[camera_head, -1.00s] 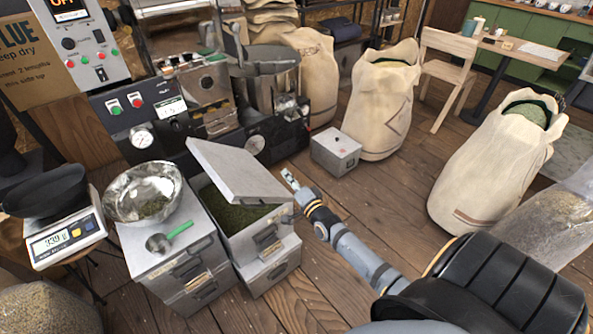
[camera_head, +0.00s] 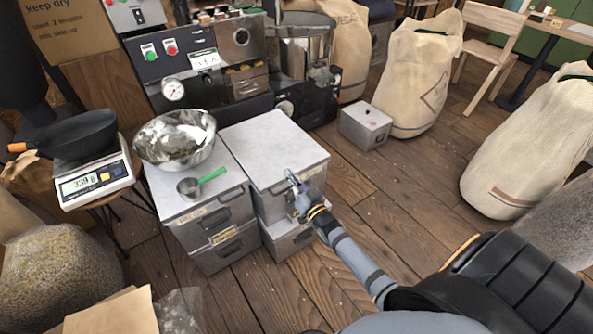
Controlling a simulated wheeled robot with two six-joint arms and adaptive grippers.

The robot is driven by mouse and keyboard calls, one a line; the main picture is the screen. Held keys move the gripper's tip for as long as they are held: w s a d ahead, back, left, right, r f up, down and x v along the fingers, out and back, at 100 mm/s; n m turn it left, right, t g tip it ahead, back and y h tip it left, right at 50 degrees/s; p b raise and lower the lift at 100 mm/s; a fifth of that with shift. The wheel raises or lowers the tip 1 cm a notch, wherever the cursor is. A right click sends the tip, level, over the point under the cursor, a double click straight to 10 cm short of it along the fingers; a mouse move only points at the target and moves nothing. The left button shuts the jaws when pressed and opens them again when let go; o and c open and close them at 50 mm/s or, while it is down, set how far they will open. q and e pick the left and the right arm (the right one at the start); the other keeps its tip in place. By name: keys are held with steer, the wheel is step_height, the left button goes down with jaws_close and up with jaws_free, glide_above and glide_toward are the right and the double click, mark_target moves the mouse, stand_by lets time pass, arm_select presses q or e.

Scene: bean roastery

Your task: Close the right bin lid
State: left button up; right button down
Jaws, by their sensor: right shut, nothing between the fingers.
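The right bin (camera_head: 281,205) is a grey metal box standing on another metal box. Its flat grey lid (camera_head: 268,145) lies level over the top, and the green contents are hidden. My left gripper is not in view.
The left metal bins (camera_head: 209,220) carry a steel bowl (camera_head: 174,140) and a scoop with a green handle (camera_head: 203,183). A scale (camera_head: 97,178) with a black pan stands at left. A small metal box (camera_head: 364,126) and sacks (camera_head: 418,80) stand behind.

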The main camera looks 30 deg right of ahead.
mark_target(280, 181)
arm_select(q)
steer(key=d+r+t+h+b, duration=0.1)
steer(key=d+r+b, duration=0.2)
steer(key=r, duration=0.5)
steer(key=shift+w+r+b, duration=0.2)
steer(key=shift+b, duration=0.45)
arm_select(e)
step_height(280, 181, down, 7)
steer(key=a+n+y, duration=0.1)
steer(key=n, duration=0.3)
steer(key=shift+s+a+f, duration=0.1)
steer(key=shift+s+f, duration=0.05)
steer(key=shift+f, duration=0.1)
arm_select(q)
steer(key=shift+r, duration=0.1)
arm_select(e)
steer(key=shift+r, duration=0.1)
